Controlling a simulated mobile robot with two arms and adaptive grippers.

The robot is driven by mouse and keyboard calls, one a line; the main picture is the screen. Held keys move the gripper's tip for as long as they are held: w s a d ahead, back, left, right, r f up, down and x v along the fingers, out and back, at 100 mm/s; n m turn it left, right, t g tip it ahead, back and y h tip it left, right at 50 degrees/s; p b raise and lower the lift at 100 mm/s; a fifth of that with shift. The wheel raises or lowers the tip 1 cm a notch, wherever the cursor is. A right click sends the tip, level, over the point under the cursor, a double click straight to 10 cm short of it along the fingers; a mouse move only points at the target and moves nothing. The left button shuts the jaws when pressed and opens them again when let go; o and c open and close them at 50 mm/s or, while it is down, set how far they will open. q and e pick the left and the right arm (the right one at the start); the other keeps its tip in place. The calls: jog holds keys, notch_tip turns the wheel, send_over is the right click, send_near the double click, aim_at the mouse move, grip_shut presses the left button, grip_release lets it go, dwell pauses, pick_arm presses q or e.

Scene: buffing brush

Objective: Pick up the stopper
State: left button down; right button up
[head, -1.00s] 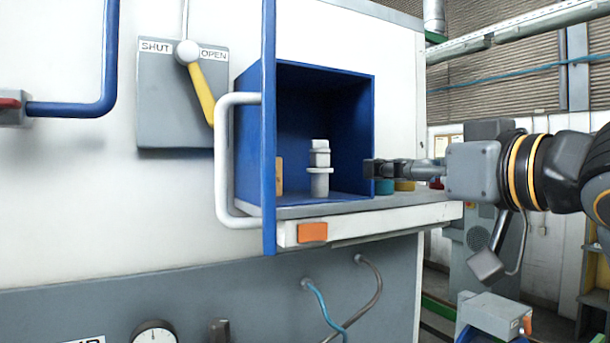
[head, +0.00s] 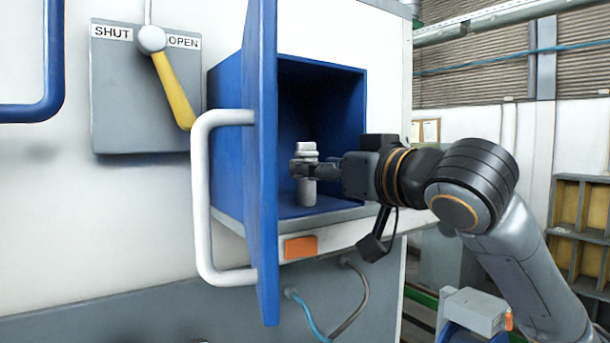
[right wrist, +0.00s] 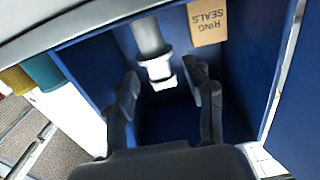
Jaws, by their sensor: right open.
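The stopper (head: 307,192), a pale grey stepped cylinder with a collar, stands upright on the floor of the blue box (head: 225,150). My right gripper (head: 303,169) has reached into the box from the right and is at the stopper's upper part. In the right wrist view the stopper (right wrist: 152,40) has its lighter top end between the tips of my open right gripper (right wrist: 160,73), with a gap on each side. The fingers hide part of the stopper in the head view. My left gripper is not in view.
A tan RING SEALS label or carton (right wrist: 208,22) is beside the stopper in the box. The open blue door (head: 262,200) with its white handle (head: 203,200) stands at the box's left. A yellow lever (head: 175,92) points towards OPEN. Teal (right wrist: 42,70) and yellow (right wrist: 16,80) items sit outside the box.

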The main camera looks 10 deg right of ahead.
jog(key=shift+w+a+r+p, duration=0.15)
jog(key=shift+w+r+p, duration=0.05)
jog(key=shift+w+p, duration=0.35)
jog(key=shift+w+a+r+p, duration=0.1)
jog(key=shift+w+r+p, duration=0.1)
jog(key=shift+w+p, duration=0.3)
jog(key=shift+p+x, duration=0.45)
jog(key=shift+x, duration=0.55)
jog(key=shift+w+a+f, duration=0.1)
jog(key=shift+w+f, duration=0.05)
jog(key=shift+f, duration=0.15)
jog(key=c, duration=0.6)
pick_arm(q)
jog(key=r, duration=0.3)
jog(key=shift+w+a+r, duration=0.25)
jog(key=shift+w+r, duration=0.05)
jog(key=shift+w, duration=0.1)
pick_arm(e)
grip_shut()
